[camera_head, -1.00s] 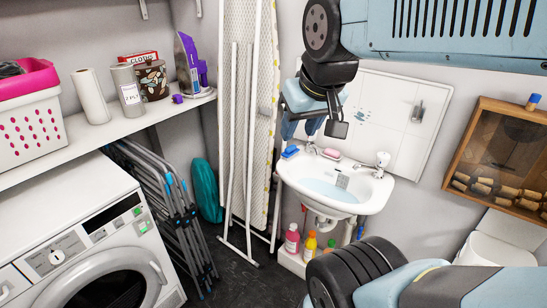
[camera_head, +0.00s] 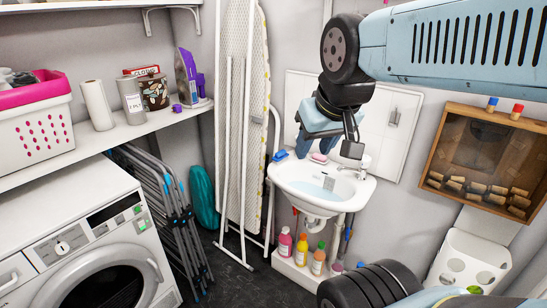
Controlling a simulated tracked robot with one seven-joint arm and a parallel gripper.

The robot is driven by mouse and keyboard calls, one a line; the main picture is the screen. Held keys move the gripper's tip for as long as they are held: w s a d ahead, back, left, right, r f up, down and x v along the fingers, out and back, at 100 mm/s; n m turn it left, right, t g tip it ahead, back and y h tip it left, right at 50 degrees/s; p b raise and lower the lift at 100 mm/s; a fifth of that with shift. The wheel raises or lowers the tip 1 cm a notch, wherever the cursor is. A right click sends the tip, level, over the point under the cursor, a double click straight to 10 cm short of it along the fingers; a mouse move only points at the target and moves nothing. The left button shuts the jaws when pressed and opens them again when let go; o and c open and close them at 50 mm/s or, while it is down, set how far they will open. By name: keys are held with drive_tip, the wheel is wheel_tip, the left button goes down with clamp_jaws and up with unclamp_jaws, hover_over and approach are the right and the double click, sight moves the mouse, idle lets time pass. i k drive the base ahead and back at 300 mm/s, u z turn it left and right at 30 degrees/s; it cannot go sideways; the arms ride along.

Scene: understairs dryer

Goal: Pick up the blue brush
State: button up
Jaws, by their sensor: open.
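A small blue brush (camera_head: 278,155) lies on the back left corner of the white sink (camera_head: 290,181). A pink item (camera_head: 319,158) lies to its right on the sink's back rim. My gripper (camera_head: 306,138) hangs from my arm above the back of the sink, to the right of the brush and apart from it in the picture. Its jaws are open and partly hidden behind my wrist. I see nothing held in it.
A faucet (camera_head: 362,165) stands at the sink's right back. An ironing board (camera_head: 243,120) leans left of the sink. Several bottles (camera_head: 301,250) stand below it. A washing machine (camera_head: 85,240) is at left, and a wooden wall cabinet (camera_head: 486,160) at right.

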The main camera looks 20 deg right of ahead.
sight(281, 156)
drive_tip(key=z, duration=0.05)
drive_tip(key=i, duration=0.9)
drive_tip(key=u, duration=0.05)
